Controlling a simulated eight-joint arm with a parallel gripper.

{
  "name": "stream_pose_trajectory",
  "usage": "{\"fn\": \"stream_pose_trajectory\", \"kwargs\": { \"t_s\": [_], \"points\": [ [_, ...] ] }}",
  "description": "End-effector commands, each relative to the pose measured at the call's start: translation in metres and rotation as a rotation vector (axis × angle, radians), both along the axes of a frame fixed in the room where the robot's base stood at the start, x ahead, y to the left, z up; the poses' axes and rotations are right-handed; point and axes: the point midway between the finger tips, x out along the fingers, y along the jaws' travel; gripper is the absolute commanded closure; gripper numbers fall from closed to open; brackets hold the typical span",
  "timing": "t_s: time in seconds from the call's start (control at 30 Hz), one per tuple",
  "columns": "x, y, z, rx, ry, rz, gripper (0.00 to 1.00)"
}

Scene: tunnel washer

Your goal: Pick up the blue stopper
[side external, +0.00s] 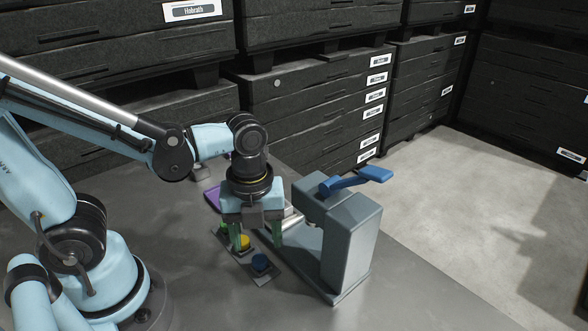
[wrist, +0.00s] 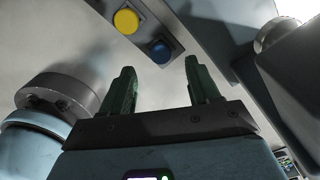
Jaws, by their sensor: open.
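The blue stopper (side external: 261,263) is a small round blue piece at the near end of a grey strip (side external: 264,279) on the table. It also shows in the wrist view (wrist: 159,50), just ahead of the gap between my fingertips. My gripper (side external: 257,245) points down over the strip, its green fingers apart and nothing between them. In the wrist view my gripper (wrist: 160,66) is open, and the blue stopper appears beyond the fingertips, not between them. The stopper's height below the fingers is hard to tell.
A yellow stopper (side external: 243,242) and a green one (side external: 224,228) share the strip. A grey machine (side external: 348,245) with a blue lever (side external: 357,180) stands close to my gripper's right. A purple item (side external: 212,196) lies behind. The table's front (side external: 225,300) is clear.

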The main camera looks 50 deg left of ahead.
Motion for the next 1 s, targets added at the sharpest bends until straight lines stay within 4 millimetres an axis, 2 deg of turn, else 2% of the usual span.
{"fn": "stream_pose_trajectory", "kwargs": {
  "t_s": [0.17,0.6,1.0],
  "points": [
    [0.0,0.0,-0.006,0.0,0.0,0.0,0.39],
    [0.001,-0.001,-0.045,0.0,-0.001,0.0,0.39],
    [0.001,-0.001,-0.052,0.0,-0.002,0.0,0.39]
  ]
}}
